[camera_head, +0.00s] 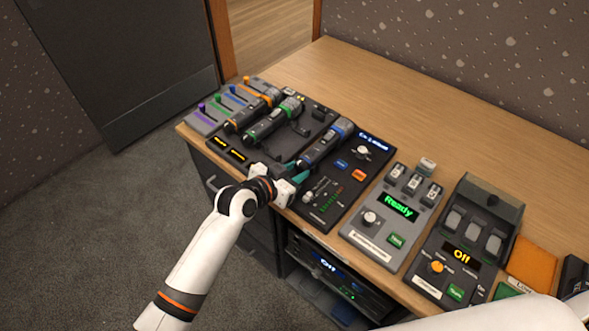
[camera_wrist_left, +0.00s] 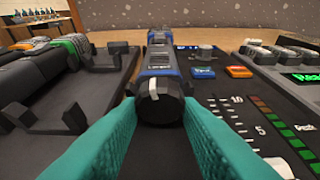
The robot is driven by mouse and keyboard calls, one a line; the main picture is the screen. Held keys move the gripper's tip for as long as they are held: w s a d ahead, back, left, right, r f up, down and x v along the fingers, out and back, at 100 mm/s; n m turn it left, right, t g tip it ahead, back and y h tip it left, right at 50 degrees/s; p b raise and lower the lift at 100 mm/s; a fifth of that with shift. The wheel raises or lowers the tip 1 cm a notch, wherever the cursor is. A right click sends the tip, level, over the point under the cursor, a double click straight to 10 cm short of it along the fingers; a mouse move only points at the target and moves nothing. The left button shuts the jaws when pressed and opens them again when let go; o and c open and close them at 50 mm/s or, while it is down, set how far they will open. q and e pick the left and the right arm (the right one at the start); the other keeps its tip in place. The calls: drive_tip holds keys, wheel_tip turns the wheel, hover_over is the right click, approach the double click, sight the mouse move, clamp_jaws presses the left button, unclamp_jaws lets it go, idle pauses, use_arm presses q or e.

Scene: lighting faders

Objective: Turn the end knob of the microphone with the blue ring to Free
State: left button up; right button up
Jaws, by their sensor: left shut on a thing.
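The microphone with the blue ring (camera_head: 322,150) lies on a black panel. In the left wrist view its blue-and-grey body (camera_wrist_left: 158,62) points away from me, with its black end knob (camera_wrist_left: 160,106) nearest. My left gripper (camera_head: 297,170) is at this near end. Its teal fingers lie on both sides of the knob and are shut on it. The knob's markings cannot be read, and its sides are partly hidden by the fingers. My right gripper is out of view; only a white arm part shows at the lower right.
Microphones with green (camera_head: 271,123) and orange (camera_head: 248,110) rings lie to the left. Level lights and an orange button (camera_head: 359,175) are on the panel at the right. A grey "Ready" box (camera_head: 372,240) and an "Off" box (camera_head: 432,272) stand farther right. The back of the desk is clear.

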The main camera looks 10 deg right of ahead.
use_arm(q)
drive_tip(key=shift+w+a+f+n+g+h+b, duration=0.1)
drive_tip(key=shift+n+g+h+b, duration=0.3)
drive_tip(key=shift+n, duration=0.6)
drive_tip(key=o, duration=0.7)
drive_tip(key=v, duration=1.2)
drive_tip(key=shift+w+a, duration=0.1)
